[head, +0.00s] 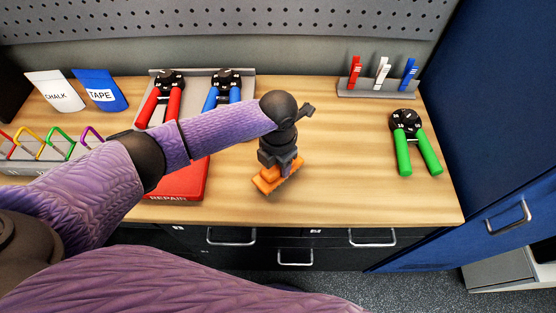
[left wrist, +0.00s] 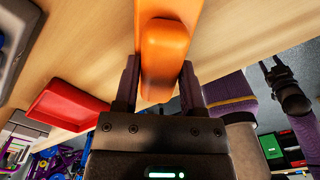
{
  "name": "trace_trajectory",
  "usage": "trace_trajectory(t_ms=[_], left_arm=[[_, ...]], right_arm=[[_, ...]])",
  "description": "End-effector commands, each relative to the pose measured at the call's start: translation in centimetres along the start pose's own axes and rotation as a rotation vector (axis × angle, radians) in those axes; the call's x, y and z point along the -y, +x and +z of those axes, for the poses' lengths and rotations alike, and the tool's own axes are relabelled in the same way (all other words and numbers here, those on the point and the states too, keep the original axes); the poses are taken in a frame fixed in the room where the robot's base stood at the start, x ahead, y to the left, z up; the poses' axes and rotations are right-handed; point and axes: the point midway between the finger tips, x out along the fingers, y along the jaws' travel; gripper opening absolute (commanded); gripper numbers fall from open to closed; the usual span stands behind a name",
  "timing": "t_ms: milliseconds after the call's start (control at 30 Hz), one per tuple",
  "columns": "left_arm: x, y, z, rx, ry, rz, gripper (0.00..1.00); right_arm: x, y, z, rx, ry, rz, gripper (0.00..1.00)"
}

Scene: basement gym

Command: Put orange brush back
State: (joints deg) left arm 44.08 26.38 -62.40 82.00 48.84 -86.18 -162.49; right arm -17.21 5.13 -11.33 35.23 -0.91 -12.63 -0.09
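The orange brush (head: 278,176) is at the middle of the wooden bench, near the front edge. My left gripper (head: 281,160) points down at it from above. In the left wrist view, the orange handle (left wrist: 165,55) is between the two fingers, which look closed on its sides. I cannot tell whether the brush touches the bench. A grey rack (head: 378,92) at the back right holds upright red (head: 355,72), white (head: 382,72) and blue (head: 408,72) brush-like pieces, with gaps between. My right gripper (left wrist: 275,70) seems to show small in the left wrist view; its fingers are unclear.
Green-handled grips (head: 406,140) lie at the right. Red (head: 163,98) and blue (head: 222,92) grips lie in a grey tray at the back. A red tray (head: 185,185) stands left of the brush, partly behind my arm. Bare bench (head: 345,150) lies between brush and green grips.

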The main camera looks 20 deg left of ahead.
Motion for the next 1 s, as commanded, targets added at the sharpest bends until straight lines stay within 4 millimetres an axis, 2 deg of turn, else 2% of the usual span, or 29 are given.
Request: trace_trajectory(t_ms=[33,133,367,467,567,800,900,1000], left_arm=[[0.0,0.0,0.0,0.0,0.0,0.0,0.64],[0.0,-0.1,0.0,0.0,0.0,0.0,0.85],[0.0,-0.1,0.0,0.0,0.0,0.0,0.85],[0.0,-0.8,0.0,0.002,0.0,0.0,0.85],[-0.1,-3.1,0.1,0.005,0.0,0.001,0.85],[-0.1,-9.8,0.1,0.005,0.001,0.001,0.85],[-0.1,-11.4,0.1,0.003,-0.001,0.0,0.85],[0.0,-12.2,0.0,0.001,-0.001,-0.001,0.85]], right_arm=[[-0.1,0.0,0.0,0.0,0.0,0.001,0.53],[-0.1,0.0,0.0,-0.001,-0.001,0.002,0.53],[-0.2,0.0,0.0,-0.001,-0.001,0.004,0.53],[-0.3,-0.4,-0.1,-0.001,-0.001,0.004,0.53],[-0.3,-1.1,-0.1,-0.003,-0.001,0.005,0.53],[-0.4,-2.5,-0.3,-0.005,0.0,0.005,0.53],[-0.4,-2.7,-0.3,-0.005,0.0,0.005,0.53],[-0.3,-2.8,-0.3,-0.005,0.0,0.005,0.53]])
